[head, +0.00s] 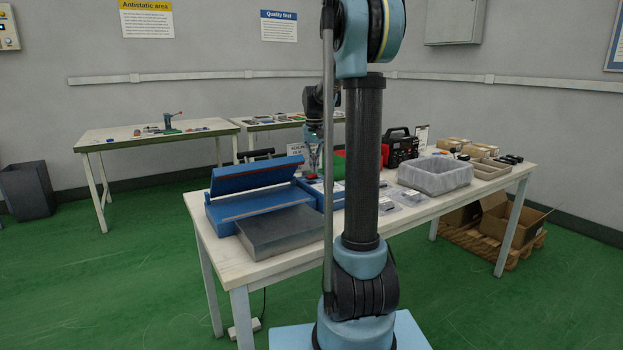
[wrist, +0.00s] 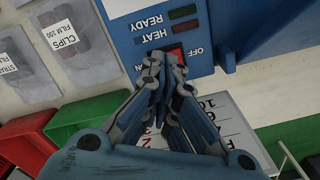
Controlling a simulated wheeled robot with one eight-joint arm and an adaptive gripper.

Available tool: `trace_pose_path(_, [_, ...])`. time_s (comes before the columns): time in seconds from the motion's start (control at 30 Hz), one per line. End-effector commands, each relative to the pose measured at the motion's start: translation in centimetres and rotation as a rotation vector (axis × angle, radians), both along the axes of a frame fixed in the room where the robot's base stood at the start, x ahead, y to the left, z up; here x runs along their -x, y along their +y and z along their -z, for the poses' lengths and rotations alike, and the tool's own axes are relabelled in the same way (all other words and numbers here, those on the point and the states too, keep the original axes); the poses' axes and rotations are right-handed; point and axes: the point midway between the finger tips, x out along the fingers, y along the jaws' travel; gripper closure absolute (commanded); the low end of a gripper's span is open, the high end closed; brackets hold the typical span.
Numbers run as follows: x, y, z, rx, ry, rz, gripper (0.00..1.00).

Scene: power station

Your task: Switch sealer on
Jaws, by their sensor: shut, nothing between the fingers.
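The sealer (head: 262,205) is a blue machine with a raised lid and a grey flat plate in front, on the white table. In the wrist view its blue control panel (wrist: 130,38) shows upside down, with HEAT and READY labels beside two dark indicator windows (wrist: 184,20). A red switch (wrist: 177,53) sits near the OFF mark, partly hidden by my fingers. My gripper (wrist: 163,60) is shut and empty, its tips at the switch; I cannot tell whether they touch it.
Red (wrist: 22,145) and green (wrist: 88,112) bins and labelled packets (wrist: 62,40) lie near the panel. A grey tub (head: 435,176) and a black device (head: 401,147) stand farther right on the table. Another table (head: 150,134) stands at the back left.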

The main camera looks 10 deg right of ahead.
Motion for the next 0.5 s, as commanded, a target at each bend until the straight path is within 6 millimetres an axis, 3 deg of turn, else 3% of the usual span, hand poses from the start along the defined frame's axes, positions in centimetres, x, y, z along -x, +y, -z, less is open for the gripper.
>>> trace_pose_path(0.5, [-0.02,0.01,0.62,0.0,0.0,0.0,1.0])
